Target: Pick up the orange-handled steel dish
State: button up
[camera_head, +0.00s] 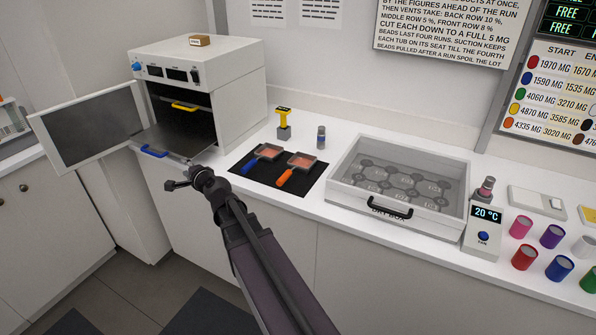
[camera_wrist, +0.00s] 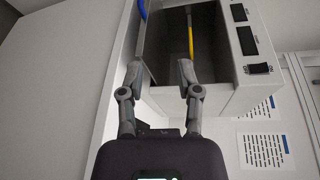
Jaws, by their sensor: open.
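The orange-handled steel dish (camera_head: 301,162) lies on a black mat on the counter, with an orange-red layer in it. Its orange handle (camera_head: 285,178) points to the front left. A similar blue-handled dish (camera_head: 268,152) lies just left of it. My gripper (camera_head: 178,185) is left of the mat, in front of the oven, apart from both dishes. In the wrist view my gripper (camera_wrist: 160,72) has its two fingers spread with nothing between them. Neither dish shows in the wrist view.
The white oven (camera_head: 215,88) stands open at the left, its door (camera_head: 90,122) swung out and a blue-handled shelf (camera_head: 172,141) pulled out near my gripper. A yellow-topped instrument (camera_head: 284,125) and a small bottle (camera_head: 321,138) stand behind the mat. A clear-lidded box (camera_head: 345,200) is at right.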

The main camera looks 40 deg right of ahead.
jog(key=w+d+r+m+t+h, duration=0.1)
jog(key=d+r+m+h, duration=0.1)
jog(key=d+m+h, duration=0.65)
jog(key=s+d+f+m+g+h, duration=0.1)
jog(key=s+d+f+m+g, duration=0.1)
jog(key=d+m, duration=0.4)
jog(key=s+d+f+m+g+h+b, duration=0.1)
jog(key=s+d+f+m+g+h, duration=0.1)
jog(key=d+m+g, duration=0.4)
jog(key=s+d+f+m+g+h+b, duration=0.1)
jog(key=s+d+f+m+g+h, duration=0.1)
jog(key=s+d+f+m+g, duration=0.2)
jog(key=shift+s+d+f+m, duration=0.15)
jog(key=shift+d+m, duration=0.4)
jog(key=shift+m, duration=0.5)
jog(key=shift+w+d+f+m, duration=0.15)
jog(key=shift+d+m, duration=0.4)
jog(key=shift+m, duration=0.5)
jog(key=shift+s+d+f+m, duration=0.15)
jog(key=shift+d+m, duration=0.4)
jog(key=shift+m, duration=0.5)
jog(key=shift+h, duration=0.25)
jog(key=b+x, duration=0.3)
jog(key=x, duration=0.4)
jog(key=shift+f, duration=0.15)
jog(key=shift+x, duration=0.8)
